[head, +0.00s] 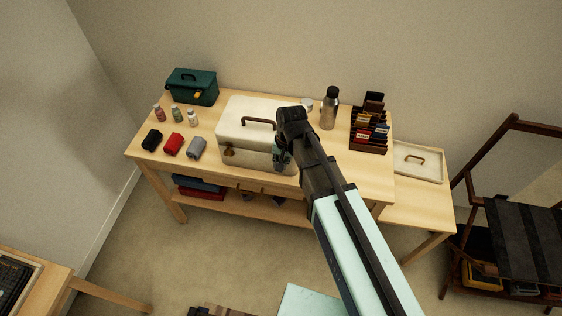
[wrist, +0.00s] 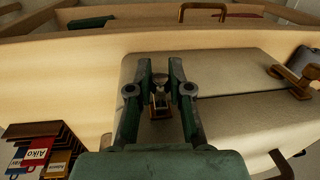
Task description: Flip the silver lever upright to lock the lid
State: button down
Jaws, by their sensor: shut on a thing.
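A cream-white case (head: 240,140) with a closed lid and a brown top handle (head: 258,123) stands on the wooden table. My gripper (head: 281,157) is at the right part of its front. In the wrist view my gripper (wrist: 159,74) has its two dark fingers close together around a small silver lever (wrist: 159,84), just above a brass latch plate (wrist: 160,105) on the case (wrist: 225,100). The lever's exact tilt is hard to tell. A second brass latch (wrist: 294,80) shows in the wrist view, and at the left front of the case (head: 229,152) in the head view.
A green toolbox (head: 192,88), several small bottles (head: 176,112) and rolled cloths (head: 173,145) are left of the case. A steel flask (head: 329,108) and a card rack (head: 368,137) stand to its right.

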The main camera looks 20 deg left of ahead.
jog(key=shift+f, duration=0.1)
jog(key=c, duration=1.1)
grip_release()
jog(key=shift+o, duration=0.2)
notch_tip(320, 180, up, 12)
jog(key=d, duration=0.1)
jog(key=shift+d, duration=0.3)
